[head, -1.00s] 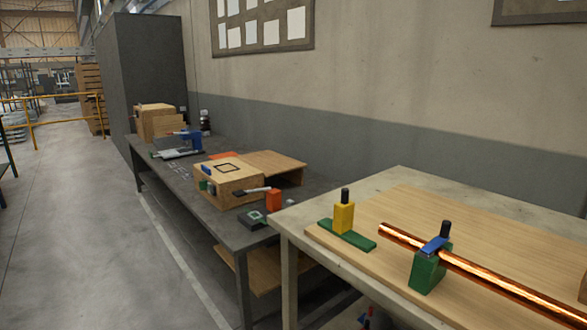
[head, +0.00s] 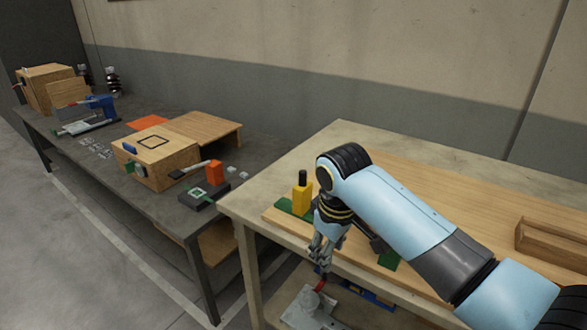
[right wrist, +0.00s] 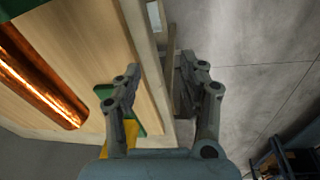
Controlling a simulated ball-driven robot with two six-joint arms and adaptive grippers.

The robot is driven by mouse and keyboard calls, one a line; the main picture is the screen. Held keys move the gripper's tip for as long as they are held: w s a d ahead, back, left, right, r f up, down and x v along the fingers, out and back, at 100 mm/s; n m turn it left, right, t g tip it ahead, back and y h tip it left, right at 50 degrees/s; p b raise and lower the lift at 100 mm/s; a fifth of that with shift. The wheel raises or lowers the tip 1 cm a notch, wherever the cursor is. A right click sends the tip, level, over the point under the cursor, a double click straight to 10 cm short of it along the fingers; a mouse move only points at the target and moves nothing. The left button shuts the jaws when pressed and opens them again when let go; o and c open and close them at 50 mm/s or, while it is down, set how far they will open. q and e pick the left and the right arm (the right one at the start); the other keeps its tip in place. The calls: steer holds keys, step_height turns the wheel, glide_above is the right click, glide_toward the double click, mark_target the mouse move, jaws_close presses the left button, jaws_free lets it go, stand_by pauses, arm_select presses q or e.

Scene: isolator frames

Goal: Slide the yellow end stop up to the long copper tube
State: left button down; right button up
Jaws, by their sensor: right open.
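The yellow end stop (head: 301,199), with a black knob on top, stands upright on a green rail (head: 283,206) near the left end of the wooden board. My right gripper (head: 321,258) is open and empty, pointing down just in front of the stop, near the table's front edge. In the right wrist view a sliver of the stop (right wrist: 103,147) shows beside the left finger. The long copper tube (right wrist: 38,82) lies left of the open fingers (right wrist: 160,66) there. In the head view my right arm hides the tube. My left gripper is not in view.
A wooden block or tray (head: 553,244) sits on the board (head: 470,195) at the right. The grey bench (head: 150,195) at the left holds boxes and tools. A lower shelf under my gripper holds a metal part (head: 312,308).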

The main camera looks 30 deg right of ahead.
mark_target(303, 171)
steer(key=shift+n+g+y, duration=0.5)
steer(key=shift+n+g, duration=0.3)
steer(key=w+d+r, duration=0.1)
steer(key=w+r, duration=0.4)
steer(key=r, duration=0.1)
steer(key=w+d+r+p, duration=0.1)
steer(key=w+r, duration=0.4)
steer(key=r, duration=0.1)
steer(key=w+d+r, duration=0.2)
steer(key=w+r, duration=0.3)
steer(key=r, duration=0.1)
steer(key=shift+w+p, duration=0.3)
steer(key=shift+p, duration=0.05)
step_height(303, 171, down, 10)
steer(key=shift+f, duration=0.2)
steer(key=shift+c, duration=0.5)
jaws_close()
